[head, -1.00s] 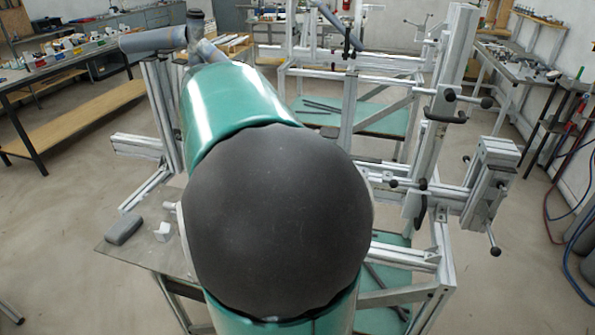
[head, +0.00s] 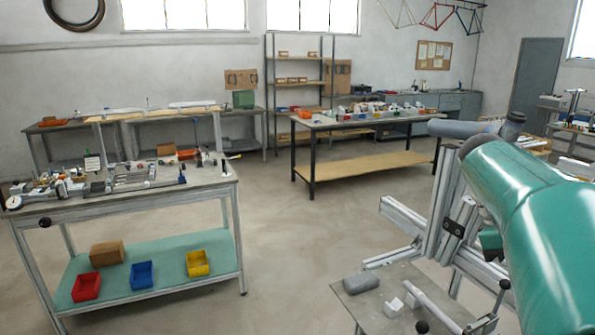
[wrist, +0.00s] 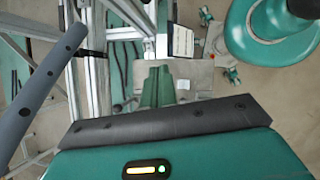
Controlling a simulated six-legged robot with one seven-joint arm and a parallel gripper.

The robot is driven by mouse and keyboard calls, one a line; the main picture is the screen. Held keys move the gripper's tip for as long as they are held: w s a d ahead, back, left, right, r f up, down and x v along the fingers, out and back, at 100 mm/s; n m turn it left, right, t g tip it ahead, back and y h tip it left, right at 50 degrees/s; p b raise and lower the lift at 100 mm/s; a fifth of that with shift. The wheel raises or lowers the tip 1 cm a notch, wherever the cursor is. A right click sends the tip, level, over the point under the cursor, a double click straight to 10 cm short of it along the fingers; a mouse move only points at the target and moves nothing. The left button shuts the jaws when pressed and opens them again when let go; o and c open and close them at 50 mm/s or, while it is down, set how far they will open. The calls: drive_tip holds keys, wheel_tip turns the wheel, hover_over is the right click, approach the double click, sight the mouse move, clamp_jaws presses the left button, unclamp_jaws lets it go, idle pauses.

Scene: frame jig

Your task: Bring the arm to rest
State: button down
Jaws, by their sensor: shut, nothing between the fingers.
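My green arm (head: 545,225) enters the head view at the right edge and leans over the frame jig. My gripper (wrist: 158,76) shows in the wrist view as two green fingers close together beyond the dark-edged green palm. It is shut with nothing held. The jig's metal profiles (head: 447,205) stand left of my arm, and more show in the wrist view (wrist: 95,60). A grey tube (head: 460,129) lies at the jig's top; a dark grey tube (wrist: 42,88) shows left of the fingers.
A workbench (head: 125,205) with tools and bins stands at left. Another bench (head: 355,160) stands behind. The floor between (head: 310,240) is clear.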

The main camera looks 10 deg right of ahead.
drive_tip(key=a+f+m+t+y, duration=0.1)
drive_tip(key=a+f+t, duration=0.2)
drive_tip(key=a, duration=0.7)
drive_tip(key=w+a+f+m+t+y, duration=0.1)
drive_tip(key=a+f+t, duration=0.3)
drive_tip(key=a, duration=0.6)
drive_tip(key=a+f+m+t+y, duration=0.1)
drive_tip(key=a+f+t, duration=0.3)
drive_tip(key=a, duration=0.6)
drive_tip(key=shift+w+f+m, duration=0.2)
drive_tip(key=shift+w+m, duration=0.1)
drive_tip(key=shift+m, duration=0.2)
